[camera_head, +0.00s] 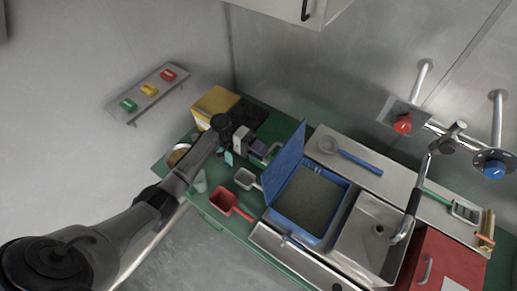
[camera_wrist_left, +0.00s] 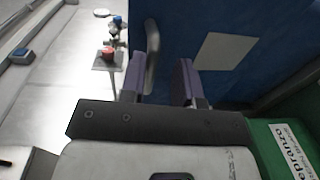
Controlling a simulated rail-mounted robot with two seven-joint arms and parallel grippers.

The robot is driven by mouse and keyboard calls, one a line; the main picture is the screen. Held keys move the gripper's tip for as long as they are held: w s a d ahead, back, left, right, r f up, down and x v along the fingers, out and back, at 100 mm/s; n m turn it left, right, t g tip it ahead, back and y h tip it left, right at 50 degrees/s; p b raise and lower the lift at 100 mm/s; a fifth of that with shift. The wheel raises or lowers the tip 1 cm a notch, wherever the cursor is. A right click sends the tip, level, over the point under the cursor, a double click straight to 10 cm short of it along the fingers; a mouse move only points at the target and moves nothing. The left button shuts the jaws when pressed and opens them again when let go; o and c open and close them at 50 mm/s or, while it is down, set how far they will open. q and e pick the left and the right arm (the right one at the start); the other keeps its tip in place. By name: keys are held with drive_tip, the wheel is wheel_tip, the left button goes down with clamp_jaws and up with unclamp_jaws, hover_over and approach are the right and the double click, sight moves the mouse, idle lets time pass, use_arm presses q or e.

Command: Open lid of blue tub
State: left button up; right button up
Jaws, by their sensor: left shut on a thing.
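The blue tub (camera_head: 338,218) is set in the counter in the head view and holds dark grainy stuff. Its blue lid (camera_head: 284,165) stands steeply raised at the tub's left side, so the tub's mouth is uncovered. My left gripper (camera_head: 265,150) is at the outer side of the lid. In the left wrist view the lid (camera_wrist_left: 250,25) fills the upper right, with a pale label on it. A grey handle (camera_wrist_left: 152,50) runs between the purple fingers of my left gripper (camera_wrist_left: 160,80), which is shut on it. My right gripper is not in view.
A metal sink (camera_head: 375,228) with a tap is right of the tub. A red scoop (camera_head: 224,200) and a grey scoop (camera_head: 245,178) lie on the green counter at left. A blue-handled strainer (camera_head: 350,157) lies behind the tub. A yellow box (camera_head: 213,102) stands at the back left.

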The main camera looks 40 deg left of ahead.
use_arm(q)
drive_tip(key=shift+o, duration=1.4)
drive_tip(key=shift+d+f, duration=0.35)
drive_tip(key=shift+o, duration=0.5)
drive_tip(key=shift+r, duration=0.15)
drive_tip(key=shift+a+r, duration=0.1)
drive_tip(key=shift+a, duration=0.05)
drive_tip(key=s+a+r+b, duration=0.1)
drive_tip(key=a+b, duration=0.4)
drive_tip(key=a, duration=0.8)
drive_tip(key=shift+a, duration=0.35)
